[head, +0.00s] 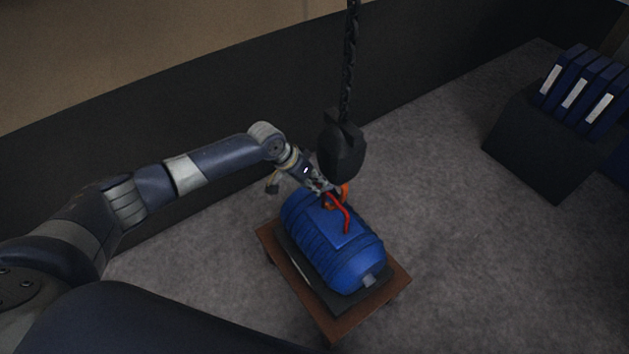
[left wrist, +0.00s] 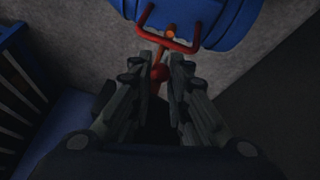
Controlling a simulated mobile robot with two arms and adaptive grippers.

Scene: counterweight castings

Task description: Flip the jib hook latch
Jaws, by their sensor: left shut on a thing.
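The jib hook's black block (head: 342,150) hangs on a chain. Its orange hook (head: 344,192) is just below, at the red bail (head: 347,218) on top of a blue ribbed motor (head: 340,250). In the left wrist view the bail (left wrist: 190,47) and the orange hook tip (left wrist: 171,34) show at the top, against the blue motor (left wrist: 185,12). My left gripper (head: 328,191) is beside the hook, under the block. In the wrist view its fingers (left wrist: 157,78) are shut on a small red part, seemingly the latch (left wrist: 158,72). Whether the latch is open is unclear.
The motor lies on a dark pad on a brown wooden stand (head: 339,326). The chain (head: 349,65) rises above the block. A dark box (head: 540,145) with blue binders (head: 590,92) stands at the right. The grey floor between is clear.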

